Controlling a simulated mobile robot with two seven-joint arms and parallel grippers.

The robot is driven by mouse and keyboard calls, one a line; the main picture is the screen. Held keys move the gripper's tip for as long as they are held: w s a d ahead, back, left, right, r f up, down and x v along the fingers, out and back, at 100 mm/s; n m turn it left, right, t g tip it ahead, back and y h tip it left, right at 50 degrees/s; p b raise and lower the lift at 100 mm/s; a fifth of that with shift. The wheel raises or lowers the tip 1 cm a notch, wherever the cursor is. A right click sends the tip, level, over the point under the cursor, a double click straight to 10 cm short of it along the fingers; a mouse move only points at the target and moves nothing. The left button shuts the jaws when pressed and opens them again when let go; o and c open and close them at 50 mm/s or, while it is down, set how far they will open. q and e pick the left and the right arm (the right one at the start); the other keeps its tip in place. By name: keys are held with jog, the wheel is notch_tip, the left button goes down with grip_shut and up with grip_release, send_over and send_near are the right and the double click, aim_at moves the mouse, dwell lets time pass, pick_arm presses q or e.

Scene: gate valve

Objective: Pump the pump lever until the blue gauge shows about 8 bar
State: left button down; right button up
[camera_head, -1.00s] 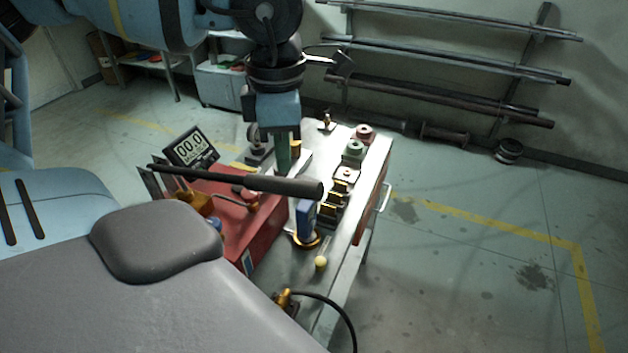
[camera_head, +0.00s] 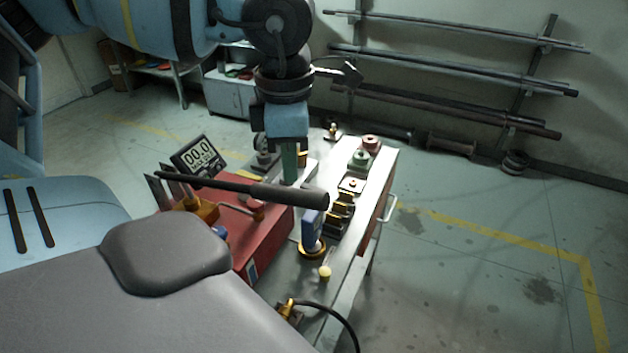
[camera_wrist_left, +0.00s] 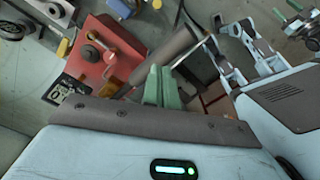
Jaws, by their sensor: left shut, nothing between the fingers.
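The pump lever (camera_head: 290,194) is a long dark rod with a thick grip, lying almost level above the red pump body (camera_head: 258,232). The lever grip also shows in the left wrist view (camera_wrist_left: 166,55). My left gripper (camera_head: 289,172) has green fingers, shut and empty, pointing down at the lever's grip; in the head view the grip hides their tips. In the left wrist view the fingers (camera_wrist_left: 158,86) are close beside the grip; contact cannot be told. A digital display (camera_head: 198,157) reads 00.0. A blue part (camera_head: 311,230) stands on the bench; its face is not visible. My right gripper is not in view.
The bench (camera_head: 348,272) carries a yellow knob (camera_head: 325,272), a green round part (camera_head: 361,159) and a red round part (camera_head: 371,144). A black hose (camera_head: 340,318) curves off the front. Pipe racks (camera_head: 455,65) line the wall. The floor at right is clear.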

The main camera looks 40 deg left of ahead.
aim_at(292, 190)
pick_arm(q)
notch_tip(292, 190, down, 7)
jog(key=b, duration=0.4)
jog(key=shift+f+b, duration=0.15)
jog(key=shift+b, duration=0.15)
notch_tip(292, 190, down, 7)
jog(key=b, duration=0.6)
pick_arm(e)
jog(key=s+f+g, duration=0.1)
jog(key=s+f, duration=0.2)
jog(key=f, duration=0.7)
pick_arm(q)
notch_tip(292, 190, up, 12)
jog(key=p, duration=0.6)
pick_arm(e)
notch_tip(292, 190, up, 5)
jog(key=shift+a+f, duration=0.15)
